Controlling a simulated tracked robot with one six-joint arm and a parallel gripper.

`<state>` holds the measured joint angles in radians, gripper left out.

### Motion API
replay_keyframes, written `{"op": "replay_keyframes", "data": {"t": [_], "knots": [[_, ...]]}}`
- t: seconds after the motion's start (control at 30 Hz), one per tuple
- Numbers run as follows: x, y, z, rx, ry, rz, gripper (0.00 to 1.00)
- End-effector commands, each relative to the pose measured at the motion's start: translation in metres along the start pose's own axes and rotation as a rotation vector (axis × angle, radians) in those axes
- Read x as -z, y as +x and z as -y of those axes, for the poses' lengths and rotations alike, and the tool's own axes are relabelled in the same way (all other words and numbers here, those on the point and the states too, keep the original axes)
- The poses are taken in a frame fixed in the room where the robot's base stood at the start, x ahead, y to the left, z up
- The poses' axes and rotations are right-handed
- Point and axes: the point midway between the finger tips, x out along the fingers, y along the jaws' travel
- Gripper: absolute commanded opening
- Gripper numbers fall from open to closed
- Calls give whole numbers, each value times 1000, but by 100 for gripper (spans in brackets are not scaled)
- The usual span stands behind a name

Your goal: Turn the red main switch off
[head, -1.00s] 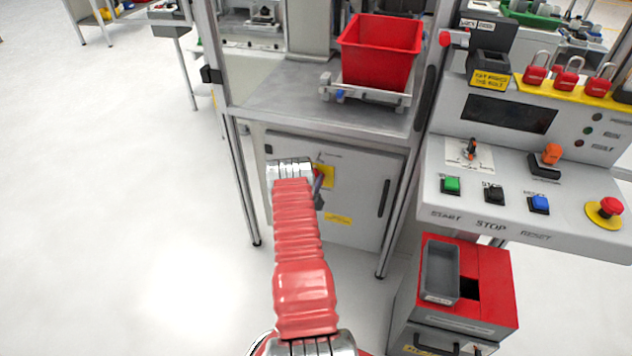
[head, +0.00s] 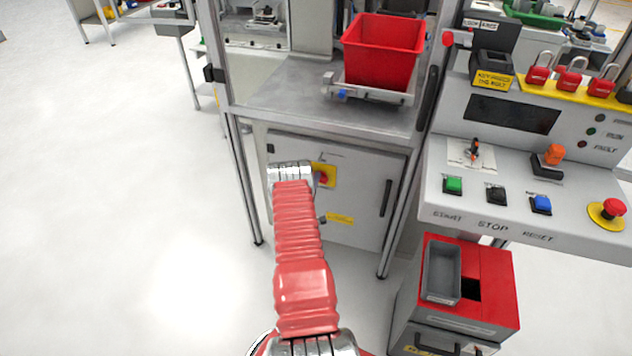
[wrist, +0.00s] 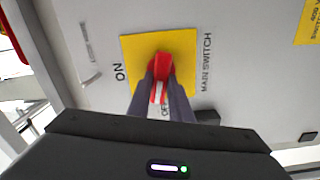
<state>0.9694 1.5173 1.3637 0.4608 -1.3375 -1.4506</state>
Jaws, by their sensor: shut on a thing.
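The red main switch (wrist: 176,66) sits on a yellow plate (wrist: 135,50) in the wrist view. ON is printed at the plate's left, MAIN SWITCH at its right, and OFF is partly hidden below. My gripper (wrist: 160,88) is shut on the switch's red handle, one dark finger on each side. The handle runs towards the OFF label in the picture; its exact angle is hard to tell. In the head view the switch (head: 323,178) shows just right of my arm's end on the grey cabinet door (head: 355,195). My fingers are mostly hidden there.
The cabinet is under a metal bench (head: 285,105) bearing a red bin (head: 385,52). A control console (head: 465,210) with buttons stands at the right, above a red-topped cabinet (head: 495,265). Frame posts flank the door. The floor at the left is clear.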

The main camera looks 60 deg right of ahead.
Motion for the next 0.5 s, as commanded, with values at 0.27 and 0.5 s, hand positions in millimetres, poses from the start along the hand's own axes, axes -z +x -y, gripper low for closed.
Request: {"op": "replay_keyframes", "data": {"t": [0.27,0.5], "knots": [[5,-1,5,5,-178,-11,0],[5,-1,6,6,-243,-13,0]]}}
